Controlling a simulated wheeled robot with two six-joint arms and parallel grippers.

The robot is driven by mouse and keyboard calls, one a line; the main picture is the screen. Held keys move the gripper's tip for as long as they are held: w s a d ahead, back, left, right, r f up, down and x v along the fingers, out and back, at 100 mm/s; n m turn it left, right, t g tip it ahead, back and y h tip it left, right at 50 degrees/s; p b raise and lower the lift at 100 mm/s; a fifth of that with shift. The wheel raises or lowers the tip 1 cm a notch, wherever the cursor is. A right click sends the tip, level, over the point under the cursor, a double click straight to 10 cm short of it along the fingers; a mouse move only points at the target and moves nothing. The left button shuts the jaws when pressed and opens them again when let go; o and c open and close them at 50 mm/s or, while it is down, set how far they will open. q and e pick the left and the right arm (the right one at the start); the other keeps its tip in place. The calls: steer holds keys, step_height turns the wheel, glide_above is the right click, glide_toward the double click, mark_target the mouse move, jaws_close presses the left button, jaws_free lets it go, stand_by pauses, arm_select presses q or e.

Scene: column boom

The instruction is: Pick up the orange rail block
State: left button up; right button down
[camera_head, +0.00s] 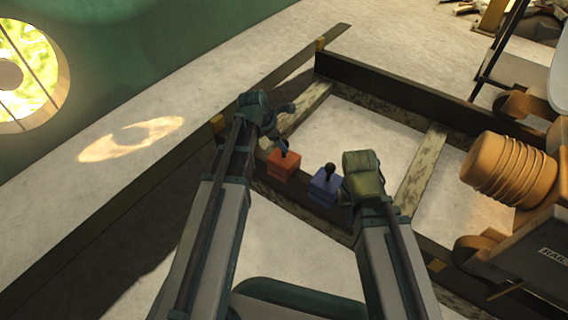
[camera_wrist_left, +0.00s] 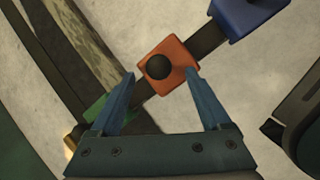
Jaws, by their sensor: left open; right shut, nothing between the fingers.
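The orange rail block (camera_head: 281,168) sits on a dark rail of the frame in the middle of the head view, with a black knob on top. In the left wrist view the orange block (camera_wrist_left: 173,50) is just ahead of my left fingertips. My left gripper (camera_head: 284,146) is above the block in the head view. In the left wrist view this gripper (camera_wrist_left: 160,73) is open, its two blue fingers spread either side of the knob, with nothing held. My right gripper (camera_head: 347,197) is shut and empty beside the blue block; its fingers are mostly hidden by its own wrist.
A blue block (camera_head: 322,188) with a black knob sits on the same rail, right of the orange one; it also shows in the left wrist view (camera_wrist_left: 250,14). A cart with an orange ribbed cylinder (camera_head: 508,170) stands at the right. The pale floor (camera_head: 350,128) inside the frame is clear.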

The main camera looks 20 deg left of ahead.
arm_select(q)
steer(key=b, duration=0.5)
glide_above(284, 157)
steer(key=f, duration=0.4)
steer(key=shift+w+a+f, duration=0.15)
steer(key=shift+w+f, duration=0.25)
steer(key=shift+r+p, duration=0.15)
steer(key=shift+p, duration=0.2)
jaws_close()
